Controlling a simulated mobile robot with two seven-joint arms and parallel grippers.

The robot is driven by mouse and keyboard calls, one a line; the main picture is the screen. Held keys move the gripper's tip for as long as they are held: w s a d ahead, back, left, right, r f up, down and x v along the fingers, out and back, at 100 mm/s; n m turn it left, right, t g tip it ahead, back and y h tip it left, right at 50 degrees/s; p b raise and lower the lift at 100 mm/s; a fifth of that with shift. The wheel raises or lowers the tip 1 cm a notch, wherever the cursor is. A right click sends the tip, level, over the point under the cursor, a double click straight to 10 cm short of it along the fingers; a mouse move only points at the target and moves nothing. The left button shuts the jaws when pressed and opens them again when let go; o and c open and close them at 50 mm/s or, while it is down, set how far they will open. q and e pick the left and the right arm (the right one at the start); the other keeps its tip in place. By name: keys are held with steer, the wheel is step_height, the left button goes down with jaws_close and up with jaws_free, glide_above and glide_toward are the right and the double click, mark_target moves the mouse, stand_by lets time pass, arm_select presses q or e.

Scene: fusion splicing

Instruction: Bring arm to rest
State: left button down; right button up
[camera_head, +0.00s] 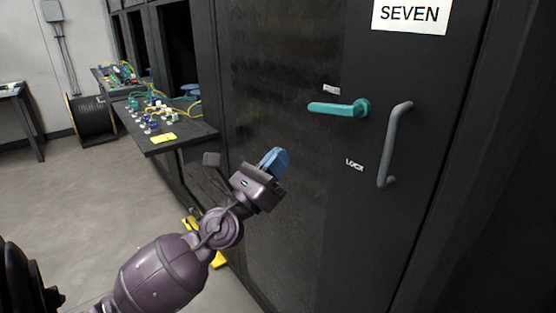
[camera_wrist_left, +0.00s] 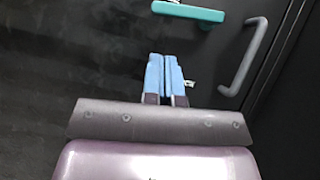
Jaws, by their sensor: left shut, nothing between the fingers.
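My left gripper (camera_head: 276,160) has blue fingers and is held up in front of a dark cabinet door (camera_head: 300,60). In the left wrist view its fingers (camera_wrist_left: 165,75) are together with nothing between them. The fingers point up toward the door, below a teal lever handle (camera_head: 338,109) and a grey pull bar (camera_head: 394,145), apart from both. Both handles also show in the left wrist view, the teal lever (camera_wrist_left: 188,11) at the top and the grey bar (camera_wrist_left: 244,58) at the right. My right gripper is not in view.
A dark shelf (camera_head: 195,138) with small connectors and a yellow label (camera_head: 163,138) juts out at the left. A black cable spool (camera_head: 92,119) stands on the floor by the wall. Open grey floor (camera_head: 95,190) lies at the left.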

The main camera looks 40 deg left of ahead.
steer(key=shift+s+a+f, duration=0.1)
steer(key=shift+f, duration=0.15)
arm_select(q)
step_height(320, 180, down, 17)
steer(key=s+n+g+y+p, duration=0.2)
steer(key=n+g+y, duration=0.3)
steer(key=n, duration=1.9)
steer(key=s+d+f+n+g+h+p, duration=0.1)
steer(key=s+d+f+n+g, duration=0.3)
steer(key=s+f, duration=0.4)
steer(key=s+d+f+n+g+h+p, duration=0.2)
steer(key=s+d+f+n+g+p, duration=0.2)
steer(key=s, duration=0.9)
step_height(320, 180, down, 4)
steer(key=shift+d+f+n+g, duration=0.1)
steer(key=shift+d+n+g, duration=0.25)
steer(key=shift+n, duration=0.75)
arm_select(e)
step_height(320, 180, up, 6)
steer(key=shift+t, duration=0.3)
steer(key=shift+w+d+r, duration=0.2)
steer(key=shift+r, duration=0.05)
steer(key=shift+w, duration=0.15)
